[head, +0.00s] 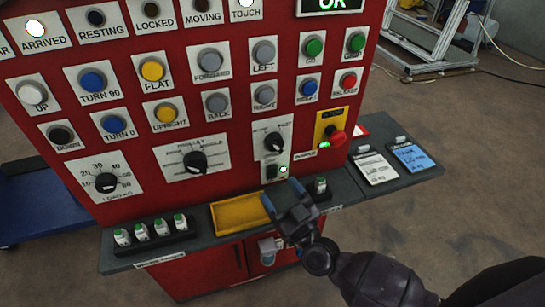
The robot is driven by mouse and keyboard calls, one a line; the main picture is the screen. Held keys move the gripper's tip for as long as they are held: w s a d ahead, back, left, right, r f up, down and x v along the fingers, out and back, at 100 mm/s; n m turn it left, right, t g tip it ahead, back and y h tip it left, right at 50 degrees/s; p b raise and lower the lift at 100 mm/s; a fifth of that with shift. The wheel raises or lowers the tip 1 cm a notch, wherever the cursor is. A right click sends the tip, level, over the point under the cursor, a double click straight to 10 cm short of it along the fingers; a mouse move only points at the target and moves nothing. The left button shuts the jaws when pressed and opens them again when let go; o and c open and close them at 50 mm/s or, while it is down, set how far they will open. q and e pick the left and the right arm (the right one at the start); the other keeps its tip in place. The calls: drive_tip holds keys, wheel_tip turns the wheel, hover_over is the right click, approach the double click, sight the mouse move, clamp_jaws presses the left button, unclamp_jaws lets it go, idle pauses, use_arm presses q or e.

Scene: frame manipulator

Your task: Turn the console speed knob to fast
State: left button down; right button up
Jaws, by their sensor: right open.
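The speed knob (274,142) is a black rotary knob on a white plate at the right of the red console (225,135). A small label that seems to read FAST is at its upper right. I cannot tell for sure which way its pointer faces. My right gripper (283,196) is open and empty, with blue fingertips. In the picture it is below the knob, in front of the grey ledge, and does not touch the knob. My left gripper is not in view.
A black switch (271,171) and a lit lamp (283,169) are just under the knob. A red stop button (337,139) is at its right. Other knobs (195,162) are left.

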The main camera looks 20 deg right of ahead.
sight(278, 149)
drive_tip(key=w+r+h, duration=0.1)
drive_tip(key=w, duration=0.2)
drive_tip(key=w+d+r+t+h, duration=0.1)
drive_tip(key=w+r+h, duration=0.1)
drive_tip(key=w, duration=0.1)
drive_tip(key=w+d+r+m+h, duration=0.1)
drive_tip(key=w, duration=0.3)
drive_tip(key=shift+d+r+t+h, duration=0.15)
drive_tip(key=shift+r+t+h, duration=0.2)
drive_tip(key=shift+t+h, duration=0.05)
